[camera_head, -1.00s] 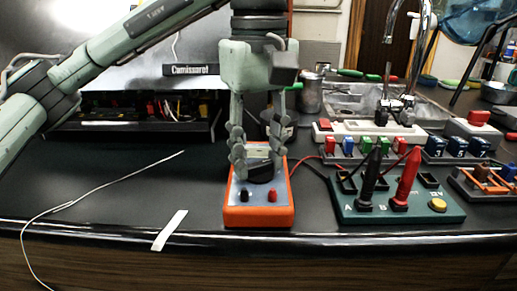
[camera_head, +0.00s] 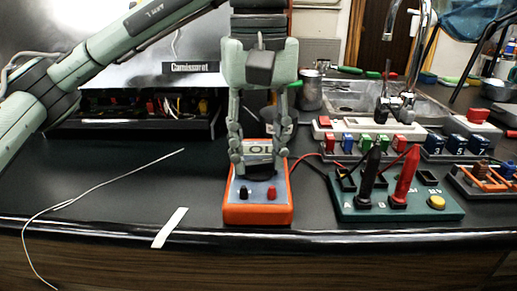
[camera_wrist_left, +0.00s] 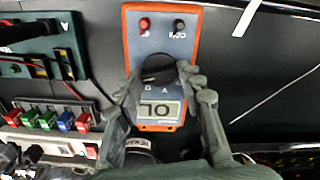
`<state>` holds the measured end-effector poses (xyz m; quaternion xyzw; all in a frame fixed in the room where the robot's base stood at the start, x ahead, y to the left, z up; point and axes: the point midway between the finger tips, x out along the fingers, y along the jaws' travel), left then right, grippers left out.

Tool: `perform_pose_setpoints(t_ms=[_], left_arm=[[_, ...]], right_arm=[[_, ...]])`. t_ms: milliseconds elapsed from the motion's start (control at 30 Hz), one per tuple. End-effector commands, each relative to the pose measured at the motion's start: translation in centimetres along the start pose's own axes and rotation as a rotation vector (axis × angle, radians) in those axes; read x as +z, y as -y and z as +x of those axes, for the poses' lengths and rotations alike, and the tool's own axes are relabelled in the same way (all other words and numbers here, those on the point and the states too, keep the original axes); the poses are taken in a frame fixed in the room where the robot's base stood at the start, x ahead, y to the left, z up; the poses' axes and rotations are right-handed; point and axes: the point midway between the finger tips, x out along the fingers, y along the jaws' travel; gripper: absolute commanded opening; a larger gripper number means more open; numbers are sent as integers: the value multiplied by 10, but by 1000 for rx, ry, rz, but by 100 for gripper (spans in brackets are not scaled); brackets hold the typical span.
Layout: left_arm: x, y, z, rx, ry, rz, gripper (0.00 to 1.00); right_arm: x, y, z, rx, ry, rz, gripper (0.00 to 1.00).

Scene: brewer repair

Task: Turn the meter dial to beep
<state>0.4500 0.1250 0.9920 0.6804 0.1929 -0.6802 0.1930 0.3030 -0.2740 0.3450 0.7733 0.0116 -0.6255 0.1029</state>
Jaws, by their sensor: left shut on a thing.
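The orange meter (camera_head: 256,214) with a blue-grey face lies on the black bench. Its display (camera_head: 259,150) shows what looks like "OL". The black dial (camera_wrist_left: 158,68) sits mid-face in the left wrist view, with lettering around it partly covered. My left gripper (camera_head: 258,168) reaches down from above and is shut on the dial, one finger on each side. It also shows in the left wrist view (camera_wrist_left: 160,78). The dial's pointer setting cannot be read. A black and a red jack are on the meter's near end. My right gripper is not in view.
A green board (camera_head: 400,207) right of the meter holds an upright black probe (camera_head: 369,180) and red probe (camera_head: 405,178). Red and black leads run behind. A white strip (camera_head: 170,228) and thin white wire (camera_head: 95,188) lie left, with clear bench around.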

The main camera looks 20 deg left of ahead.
Motion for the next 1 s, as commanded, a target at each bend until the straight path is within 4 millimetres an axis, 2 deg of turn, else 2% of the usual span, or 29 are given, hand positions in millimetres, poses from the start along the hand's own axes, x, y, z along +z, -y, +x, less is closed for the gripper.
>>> perform_pose_setpoints(t_ms=[33,67,200,567,667,1000], left_arm=[[0,0,0,0,0,0,9],[0,0,0,0,0,0,41],[0,0,0,0,0,0,58],[0,0,-5,0,-1,-1,59],[-1,0,-17,3,-3,-2,59],[0,0,-88,2,-5,-2,59]], right_arm=[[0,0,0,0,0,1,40],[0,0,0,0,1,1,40],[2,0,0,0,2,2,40],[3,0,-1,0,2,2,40],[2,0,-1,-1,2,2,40],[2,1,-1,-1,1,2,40]])
